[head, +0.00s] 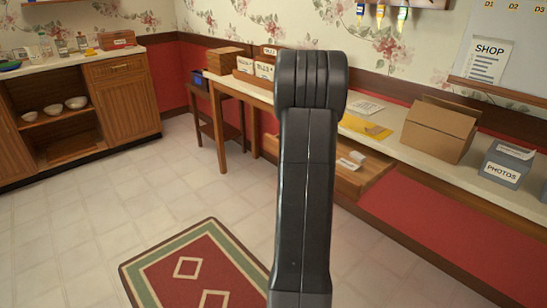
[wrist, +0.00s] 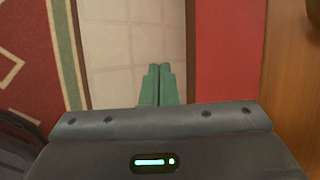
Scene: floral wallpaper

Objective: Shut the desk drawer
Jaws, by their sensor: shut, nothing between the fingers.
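The desk (head: 397,115) has a long pale top and runs along the right wall. Its wooden drawer (head: 376,170) stands pulled out below the top, with small white items (head: 350,161) in it. My dark arm crosses the middle of the head view and hides part of the drawer and desk. My gripper (wrist: 159,68) shows in the wrist view with its green fingers together and nothing between them. It is over pale floor tiles beside a red panel. In the head view the gripper is hidden. I cannot tell how far it is from the drawer.
A cardboard box (head: 438,128) and a grey photo box (head: 506,165) stand on the desk. A patterned rug (head: 195,265) lies on the tiled floor; it also shows in the wrist view (wrist: 40,55). A wooden cabinet (head: 125,98) stands at the left.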

